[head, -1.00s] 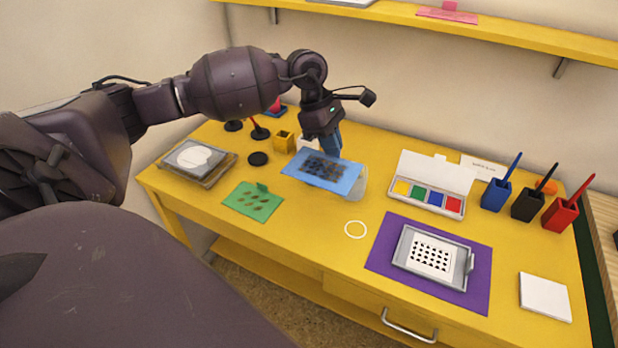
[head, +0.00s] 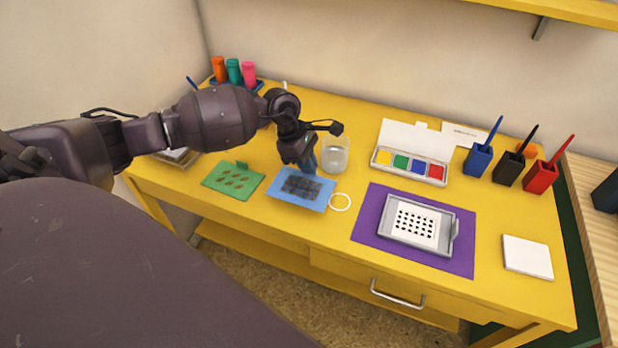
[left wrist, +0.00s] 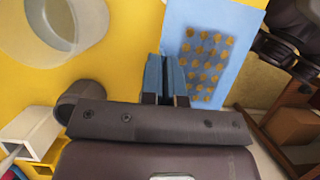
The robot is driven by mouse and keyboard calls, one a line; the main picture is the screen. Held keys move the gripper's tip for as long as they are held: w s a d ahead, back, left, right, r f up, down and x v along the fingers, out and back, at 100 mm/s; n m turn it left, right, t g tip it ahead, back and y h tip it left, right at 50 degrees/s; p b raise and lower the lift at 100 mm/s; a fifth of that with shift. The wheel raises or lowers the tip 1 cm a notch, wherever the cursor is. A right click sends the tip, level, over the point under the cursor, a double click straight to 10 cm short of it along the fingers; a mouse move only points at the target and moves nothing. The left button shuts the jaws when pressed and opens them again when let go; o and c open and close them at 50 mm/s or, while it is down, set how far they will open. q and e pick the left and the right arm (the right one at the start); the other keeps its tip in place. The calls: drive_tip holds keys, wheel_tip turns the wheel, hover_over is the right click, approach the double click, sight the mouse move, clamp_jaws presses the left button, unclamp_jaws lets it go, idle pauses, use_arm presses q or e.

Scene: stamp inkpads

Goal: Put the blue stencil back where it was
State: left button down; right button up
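The blue stencil (head: 301,203) is a flat blue sheet with a grid of dark cut-outs, over the front left part of the yellow table. My left gripper (head: 309,168) is at its back edge, with blue fingers pointing down. In the left wrist view the fingers (left wrist: 168,75) are close together at the edge of the stencil (left wrist: 190,15), shut on it. The grip point itself is mostly hidden. I cannot tell how far the sheet is above the table. My right gripper is not in view.
A green stencil (head: 233,179) lies to the left. A clear jar (head: 335,157) stands just behind, and a white ring (head: 340,202) lies to the right. A purple mat (head: 367,226) bears a grey tray (head: 391,240). An inkpad box (head: 409,167) is farther back.

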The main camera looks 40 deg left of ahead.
sight(308, 179)
use_arm(q)
drive_tip(key=shift+f, duration=0.5)
wheel_tip(308, 179, down, 4)
drive_tip(key=shift+b, duration=0.35)
drive_tip(key=shift+f, duration=0.1)
drive_tip(key=shift+f, duration=0.1)
drive_tip(key=c, duration=1.3)
unclamp_jaws()
drive_tip(key=shift+c, duration=0.2)
